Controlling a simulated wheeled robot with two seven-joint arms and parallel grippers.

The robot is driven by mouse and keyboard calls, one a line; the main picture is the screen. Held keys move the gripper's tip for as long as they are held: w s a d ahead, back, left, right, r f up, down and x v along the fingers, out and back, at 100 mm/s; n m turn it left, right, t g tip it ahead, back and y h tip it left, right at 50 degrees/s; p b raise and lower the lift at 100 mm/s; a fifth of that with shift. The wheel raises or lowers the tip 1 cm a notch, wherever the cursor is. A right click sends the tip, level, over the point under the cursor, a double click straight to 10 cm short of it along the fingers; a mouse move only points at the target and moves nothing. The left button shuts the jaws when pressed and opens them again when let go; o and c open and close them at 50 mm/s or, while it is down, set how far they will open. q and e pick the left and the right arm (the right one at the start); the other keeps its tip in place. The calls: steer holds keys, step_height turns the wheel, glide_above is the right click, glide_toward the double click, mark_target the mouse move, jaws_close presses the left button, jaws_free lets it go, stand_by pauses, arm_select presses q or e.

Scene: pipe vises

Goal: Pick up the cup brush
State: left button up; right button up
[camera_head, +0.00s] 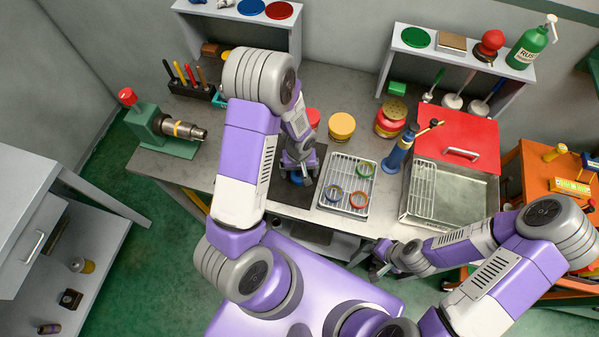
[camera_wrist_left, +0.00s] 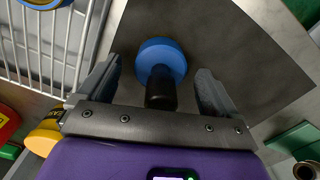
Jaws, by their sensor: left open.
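A round blue piece with a black cylindrical stem, possibly the cup brush (camera_wrist_left: 161,64), rests on the dark mat (camera_wrist_left: 225,45). Its bristles cannot be made out. In the head view a bit of its blue shows under my left gripper (camera_head: 298,176), and the rest is hidden. In the left wrist view my left gripper (camera_wrist_left: 155,92) is open, with one finger on each side of the piece and visible gaps between. My right gripper (camera_head: 376,270) hangs off the table's front edge, away from the piece; its jaw opening is unclear.
A wire rack tray (camera_head: 325,203) with coloured rings stands right of the mat. Yellow and red tins (camera_head: 341,126) stand behind. A green vise (camera_head: 160,145) and a tool holder (camera_head: 185,87) are to the left. A metal bin (camera_head: 465,200) with a red lid is to the right.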

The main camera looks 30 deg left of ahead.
arm_select(q)
steer(key=shift+s+f, duration=0.1)
steer(key=shift+f, duration=0.35)
steer(key=c, duration=1.1)
steer(key=shift+o, duration=0.2)
step_height(320, 180, up, 10)
steer(key=shift+r+p, duration=0.1)
steer(key=shift+p, duration=0.2)
